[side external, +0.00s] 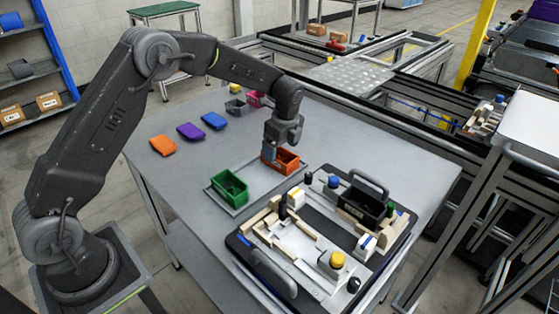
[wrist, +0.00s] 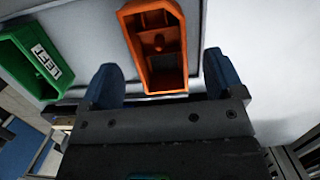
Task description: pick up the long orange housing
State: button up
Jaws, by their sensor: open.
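The orange housing (side external: 287,163) is a long open-topped box on a grey plate on the table, behind the green housing. In the wrist view the orange housing (wrist: 157,45) shows its hollow inside, and its narrow end points toward my gripper. My gripper (side external: 270,153) is open and points down at the left end of the orange housing. In the wrist view the blue fingertips of my gripper (wrist: 161,80) are apart, one to each side of the housing's near end. No contact shows, and I cannot tell the height gap.
A green housing (side external: 230,186) marked LEFT stands close by on the same plate. A black pallet fixture (side external: 262,276) with blocks and handles lies at the front right. Orange, purple and blue flat pieces lie at the back left.

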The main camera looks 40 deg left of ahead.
aim_at(280, 158)
jog(key=f, duration=0.3)
jog(key=shift+a+f, duration=0.1)
jog(key=shift+a, duration=0.15)
jog(key=c, duration=1.1)
